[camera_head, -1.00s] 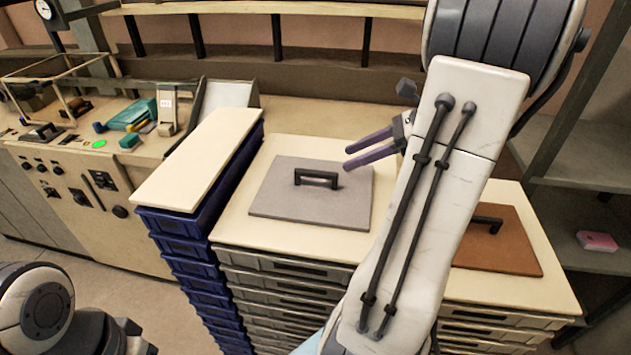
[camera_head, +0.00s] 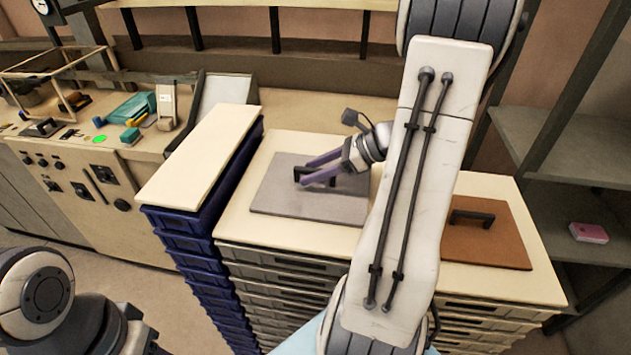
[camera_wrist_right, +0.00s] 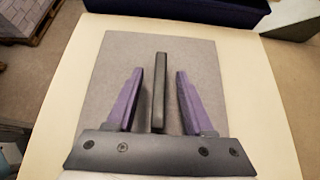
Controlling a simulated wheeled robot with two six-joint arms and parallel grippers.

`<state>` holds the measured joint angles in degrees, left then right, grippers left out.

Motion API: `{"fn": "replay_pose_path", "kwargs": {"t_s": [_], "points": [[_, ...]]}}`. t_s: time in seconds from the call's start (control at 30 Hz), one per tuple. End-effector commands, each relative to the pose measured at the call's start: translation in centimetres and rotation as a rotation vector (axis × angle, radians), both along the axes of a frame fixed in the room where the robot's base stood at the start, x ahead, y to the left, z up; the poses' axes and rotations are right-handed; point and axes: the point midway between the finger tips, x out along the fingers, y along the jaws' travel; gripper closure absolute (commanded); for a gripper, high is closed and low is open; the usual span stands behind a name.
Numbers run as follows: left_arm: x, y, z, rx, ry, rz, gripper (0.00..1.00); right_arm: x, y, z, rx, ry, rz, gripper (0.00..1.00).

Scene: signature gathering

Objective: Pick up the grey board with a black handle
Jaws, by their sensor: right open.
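The grey board (camera_head: 330,206) lies flat on a cream top over a stack of grey drawers or trays. Its black handle (camera_head: 300,173) stands up from its middle. My right gripper (camera_head: 306,172) is open at the handle. In the right wrist view the handle (camera_wrist_right: 159,92) lies between the two purple fingers of the right gripper (camera_wrist_right: 158,88), with a gap on each side. The grey board (camera_wrist_right: 203,62) shows behind the fingers there. At the lower left of the head view is part of my left arm; its fingers do not show.
A brown board (camera_head: 487,246) with a black handle lies to the right, partly behind my right arm. A cream board (camera_head: 200,150) tops the blue crates (camera_head: 195,250) on the left. A control console (camera_head: 80,185) stands further left. Shelves (camera_head: 560,140) stand at the right.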

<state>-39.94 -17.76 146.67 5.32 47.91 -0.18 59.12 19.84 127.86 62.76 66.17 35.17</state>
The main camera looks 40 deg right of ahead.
Motion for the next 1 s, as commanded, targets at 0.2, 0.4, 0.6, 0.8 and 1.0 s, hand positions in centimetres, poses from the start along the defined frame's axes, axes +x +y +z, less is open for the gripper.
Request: {"fn": "replay_pose_path", "kwargs": {"t_s": [0.2,0.4,0.6,0.8,1.0], "points": [[-0.01,0.00,-0.04,0.000,0.000,0.000,0.50,-0.02,-0.03,0.01,0.000,0.000,0.000,0.90],[-0.01,0.00,-0.03,0.000,0.000,0.000,0.50,-0.03,-0.05,0.04,0.000,-0.001,-0.001,1.00],[0.00,0.00,-0.03,0.000,0.000,0.000,0.50,-0.03,-0.05,0.05,0.000,-0.001,-0.001,1.00],[0.00,0.00,-0.03,0.000,0.000,0.000,0.50,-0.03,-0.06,0.07,0.000,-0.001,-0.001,1.00],[0.00,0.00,-0.02,0.000,0.000,0.000,0.50,-0.03,-0.05,0.08,0.000,-0.001,-0.001,1.00]]}}
